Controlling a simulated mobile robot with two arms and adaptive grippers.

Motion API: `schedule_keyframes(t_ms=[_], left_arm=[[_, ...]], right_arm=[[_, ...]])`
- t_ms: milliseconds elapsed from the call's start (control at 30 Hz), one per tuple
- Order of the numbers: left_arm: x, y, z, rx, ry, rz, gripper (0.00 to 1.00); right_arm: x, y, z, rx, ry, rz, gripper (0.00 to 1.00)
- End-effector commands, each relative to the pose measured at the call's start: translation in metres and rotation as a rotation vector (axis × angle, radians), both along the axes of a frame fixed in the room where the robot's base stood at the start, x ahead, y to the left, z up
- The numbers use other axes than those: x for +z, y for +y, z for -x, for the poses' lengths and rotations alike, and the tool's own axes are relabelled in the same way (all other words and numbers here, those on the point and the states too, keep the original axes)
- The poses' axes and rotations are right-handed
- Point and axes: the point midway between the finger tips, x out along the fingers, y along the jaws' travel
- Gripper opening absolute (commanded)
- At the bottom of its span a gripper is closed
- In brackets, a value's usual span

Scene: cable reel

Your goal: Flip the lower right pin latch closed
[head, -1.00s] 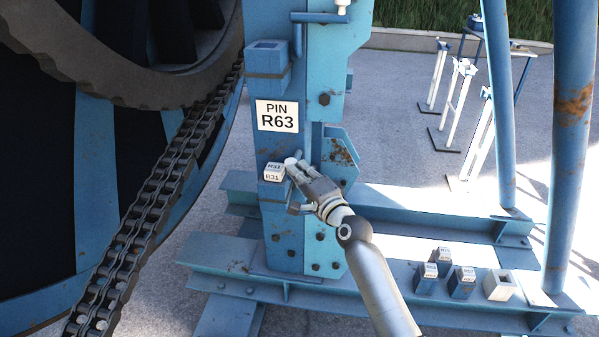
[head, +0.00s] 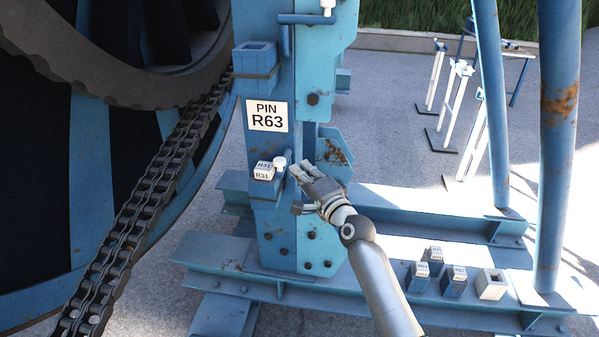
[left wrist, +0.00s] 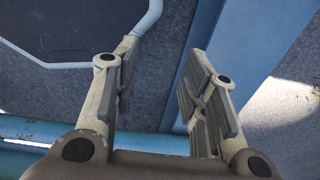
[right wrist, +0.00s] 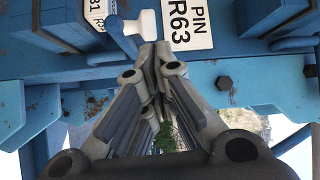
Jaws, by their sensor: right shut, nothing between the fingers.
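The lower latch is a short blue rod with a white knob (head: 280,163) on the blue post, below the PIN R63 sign. Its knob sits just right of the pin block labelled R31 (head: 263,172). In the right wrist view the white knob (right wrist: 143,22) shows just beyond the fingertips, beside the blue rod. My right gripper (head: 298,172) is shut and empty, just right of the knob and apparently apart from it. My left gripper (left wrist: 160,65) is open and empty in the left wrist view; it is not in the head view.
The PIN R63 sign (head: 267,115) and an empty blue socket (head: 255,58) are above, with another latch rod (head: 306,19) at the top. Several loose blocks (head: 453,281) stand on the base frame at right. The large reel and chain (head: 150,190) fill the left.

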Motion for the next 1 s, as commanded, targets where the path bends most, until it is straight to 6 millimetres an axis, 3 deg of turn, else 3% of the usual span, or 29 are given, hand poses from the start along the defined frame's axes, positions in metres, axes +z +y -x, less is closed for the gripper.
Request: schedule_keyframes(t_ms=[233,600,1000], left_arm=[[0.025,-0.014,0.004,0.001,0.005,0.018,0.4],[0.055,0.012,-0.001,-0.001,-0.002,-0.015,0.4],[0.056,-0.011,0.001,0.001,0.001,0.013,0.4]], right_arm=[[0.002,0.021,0.025,0.003,0.003,-0.004,0.0],[-0.002,0.057,0.07,0.001,0.001,-0.003,0.0],[-0.005,0.063,0.078,0.001,0.0,0.0,0.0]])
